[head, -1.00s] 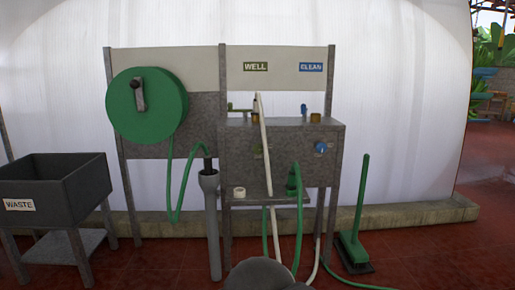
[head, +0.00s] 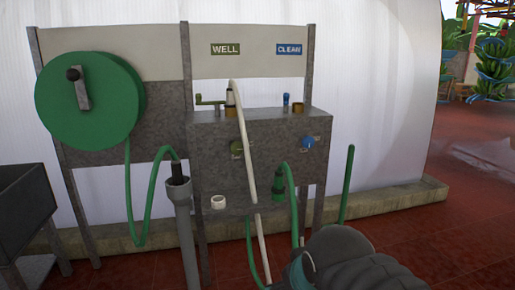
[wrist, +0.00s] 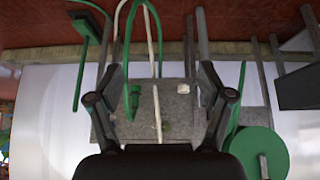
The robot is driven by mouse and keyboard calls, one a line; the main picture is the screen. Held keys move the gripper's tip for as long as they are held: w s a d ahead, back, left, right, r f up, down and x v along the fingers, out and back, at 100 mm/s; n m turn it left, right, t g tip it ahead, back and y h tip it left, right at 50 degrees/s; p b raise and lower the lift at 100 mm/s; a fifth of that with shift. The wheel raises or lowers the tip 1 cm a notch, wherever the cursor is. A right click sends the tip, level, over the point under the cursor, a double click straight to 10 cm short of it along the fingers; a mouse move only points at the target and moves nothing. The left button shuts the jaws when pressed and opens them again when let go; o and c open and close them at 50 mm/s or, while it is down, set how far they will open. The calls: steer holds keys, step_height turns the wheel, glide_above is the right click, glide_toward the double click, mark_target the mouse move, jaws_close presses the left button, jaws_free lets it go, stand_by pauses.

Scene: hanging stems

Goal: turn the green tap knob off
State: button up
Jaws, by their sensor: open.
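The green tap knob (head: 236,147) is olive green. It sits on the front face of the grey metal box (head: 215,130), below the WELL sign (head: 225,49). A white hose (head: 245,150) hangs just to the right of it. Its turn position is too small to tell. In the wrist view, which is upside down, the grey box (wrist: 185,102) lies between my fingers, still some way off. My gripper (wrist: 160,97) is open and empty, its two fingers wide apart. In the head view, my dark arm is at the bottom, right of centre; the fingertips cannot be made out there.
A blue knob (head: 308,143) is on the same face, under the CLEAN sign (head: 289,49). A green hose (head: 292,195) hangs at a green fitting (head: 278,185). A green reel (head: 90,110) and grey pipe (head: 185,220) stand left. A dark bin (head: 22,210) is far left. Floor at right is clear.

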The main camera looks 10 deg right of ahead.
steer(key=w+d+r+n+t+b, duration=0.1)
steer(key=w+d+r+t, duration=0.15)
steer(key=w, duration=1.15)
steer(key=w+d+r+t+b, duration=0.15)
steer(key=w+r+t, duration=0.25)
steer(key=w, duration=0.9)
steer(key=n+t+y+b, duration=0.3)
steer(key=n+t, duration=0.1)
steer(key=t, duration=0.1)
glide_toward(238, 150)
steer(key=w, duration=0.3)
steer(key=w+a+p, duration=0.1)
steer(key=w, duration=0.3)
steer(key=w+p, duration=0.1)
steer(key=w, duration=0.3)
steer(key=shift+a+r, duration=0.1)
steer(key=shift+a, duration=0.15)
steer(key=c, duration=1.2)
